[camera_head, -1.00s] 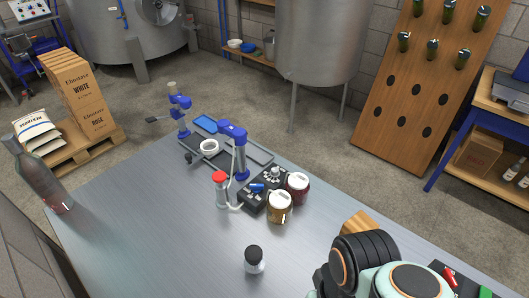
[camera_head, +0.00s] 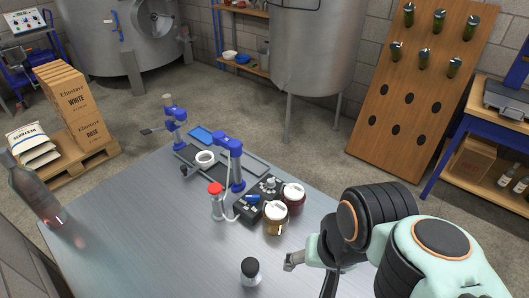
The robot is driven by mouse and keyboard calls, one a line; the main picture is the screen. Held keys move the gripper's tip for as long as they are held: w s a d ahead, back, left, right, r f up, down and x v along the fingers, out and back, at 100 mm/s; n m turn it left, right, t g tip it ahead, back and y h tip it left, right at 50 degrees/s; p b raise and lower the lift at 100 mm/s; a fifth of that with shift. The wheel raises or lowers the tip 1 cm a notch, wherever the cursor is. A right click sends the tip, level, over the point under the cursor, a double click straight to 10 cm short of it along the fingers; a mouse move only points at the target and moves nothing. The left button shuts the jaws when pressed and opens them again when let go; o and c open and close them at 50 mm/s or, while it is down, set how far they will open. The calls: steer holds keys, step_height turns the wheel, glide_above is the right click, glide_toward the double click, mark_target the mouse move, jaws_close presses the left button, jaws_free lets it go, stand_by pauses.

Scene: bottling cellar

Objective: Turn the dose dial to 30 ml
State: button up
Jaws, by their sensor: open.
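A small dark device (camera_head: 247,212) stands on the metal table, with a blue part (camera_head: 253,198) and a pale knob-like part on its top. It looks like the dosing unit, but the dial's marks and setting are too small to read. Two jars with white lids, one amber (camera_head: 275,221) and one dark red (camera_head: 293,197), stand close at its right and hide part of it. My gripper (camera_head: 291,262) is open and empty, low at the right of the device and apart from it, pointing left.
A bottle with a red cap (camera_head: 216,202) stands just left of the device. A small black-capped jar (camera_head: 250,272) is close to the left of my gripper. A tray with blue stands (camera_head: 237,165) is behind. A tall bottle (camera_head: 33,190) is at far left; the table's left middle is clear.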

steer(key=w+d+r+m+t, duration=0.25)
steer(key=w+r, duration=0.35)
steer(key=w, duration=0.5)
steer(key=m+h, duration=0.2)
steer(key=h, duration=0.1)
glide_above(271, 181)
steer(key=s, duration=0.1)
step_height(271, 181, down, 16)
steer(key=r, duration=0.1)
steer(key=shift+n+g, duration=0.45)
steer(key=shift+g, duration=0.4)
steer(key=f, duration=0.3)
steer(key=a+f, duration=0.1)
steer(key=f, duration=0.3)
steer(key=s+f, duration=0.1)
steer(key=f, duration=0.3)
steer(key=shift+a+f, duration=0.15)
steer(key=shift+a, duration=0.1)
steer(key=x, duration=0.5)
steer(key=shift+w+d+f, duration=0.1)
steer(key=shift+f, duration=0.3)
steer(key=shift+c, duration=0.3)
jaws_close()
